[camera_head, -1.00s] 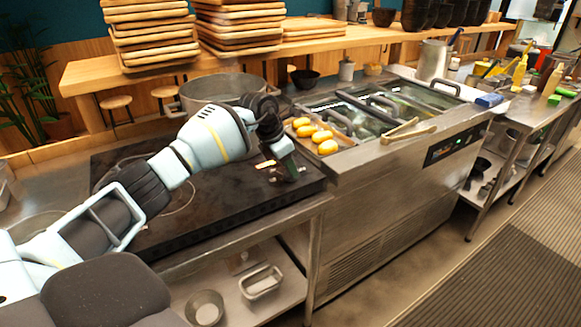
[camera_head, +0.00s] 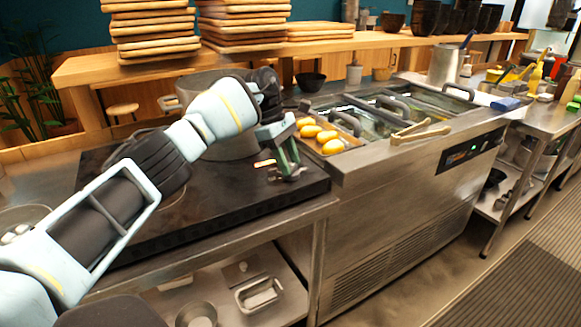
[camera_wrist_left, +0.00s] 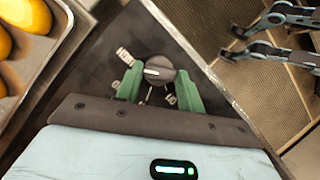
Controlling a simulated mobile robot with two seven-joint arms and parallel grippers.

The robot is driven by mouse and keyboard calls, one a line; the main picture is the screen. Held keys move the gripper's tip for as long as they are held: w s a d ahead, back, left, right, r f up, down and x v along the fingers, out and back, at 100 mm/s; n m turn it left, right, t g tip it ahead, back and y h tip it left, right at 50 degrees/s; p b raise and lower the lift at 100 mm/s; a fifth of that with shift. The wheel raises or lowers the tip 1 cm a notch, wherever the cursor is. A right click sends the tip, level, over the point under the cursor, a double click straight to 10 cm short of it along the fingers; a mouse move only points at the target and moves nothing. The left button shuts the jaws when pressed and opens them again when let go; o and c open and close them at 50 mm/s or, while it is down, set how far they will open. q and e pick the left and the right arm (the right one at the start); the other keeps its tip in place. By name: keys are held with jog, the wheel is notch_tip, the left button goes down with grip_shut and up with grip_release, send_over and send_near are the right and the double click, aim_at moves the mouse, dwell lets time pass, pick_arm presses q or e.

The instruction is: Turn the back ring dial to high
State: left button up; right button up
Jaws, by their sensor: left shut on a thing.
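The dial (camera_wrist_left: 158,70) is a round dark grey knob with a pale pointer mark, which points left in the left wrist view. It sits on the dark cooktop (camera_head: 230,205) near its right front corner, with small white labels around it. My left gripper (camera_head: 287,170) reaches down over it; in the left wrist view its green fingers (camera_wrist_left: 158,88) are shut on either side of the knob.
A large pot (camera_head: 228,142) stands at the back of the cooktop, behind my left arm. A tray of yellow food (camera_head: 320,133) lies close to the right of the gripper. Tongs (camera_head: 420,131) rest on the steel counter. A wooden shelf (camera_head: 345,45) runs along the back.

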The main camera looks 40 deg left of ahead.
pick_arm(q)
jog(key=shift+w+m+g+b, duration=0.1)
jog(key=shift+m+g+b, duration=0.3)
jog(key=shift+m+b, duration=0.5)
pick_arm(e)
jog(key=shift+w+f, duration=0.3)
jog(key=shift+f, duration=0.4)
jog(key=shift+s+f, duration=0.1)
pick_arm(q)
jog(key=o, duration=1)
pick_arm(e)
jog(key=shift+s, duration=0.1)
jog(key=shift+d, duration=0.1)
